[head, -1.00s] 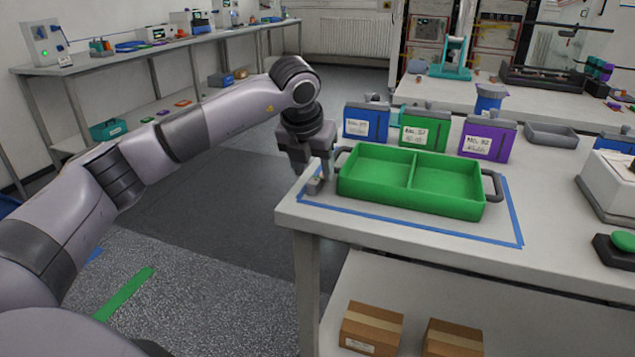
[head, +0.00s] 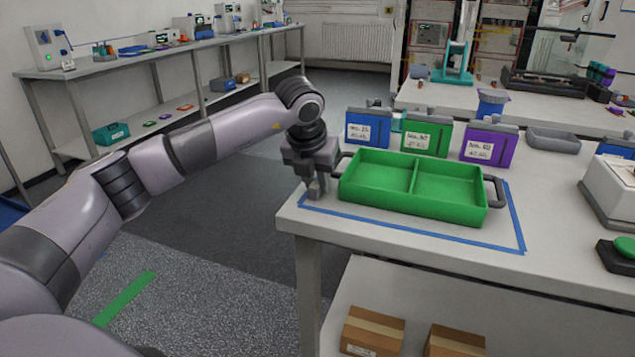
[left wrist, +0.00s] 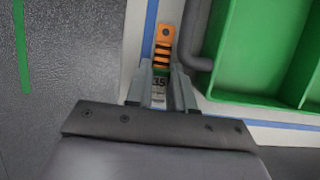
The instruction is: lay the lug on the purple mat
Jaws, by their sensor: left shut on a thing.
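The lug (left wrist: 164,45) is a slim piece with an orange holed end, black and orange bands, a green band and a label reading 35. My left gripper (head: 314,190) points down at the table's left corner, beside the green tray. In the left wrist view its fingers (left wrist: 162,72) are shut on the lug, which seems to be at table height. In the head view the gripper hides most of the lug. My right gripper is not in view.
The green two-part tray (head: 415,205) stands close right of my gripper, inside a blue tape outline (head: 420,234). Blue, green and purple labelled boxes (head: 490,145) stand behind it. A teal bin (head: 110,133) is on the far shelf. Floor is clear between table and bench.

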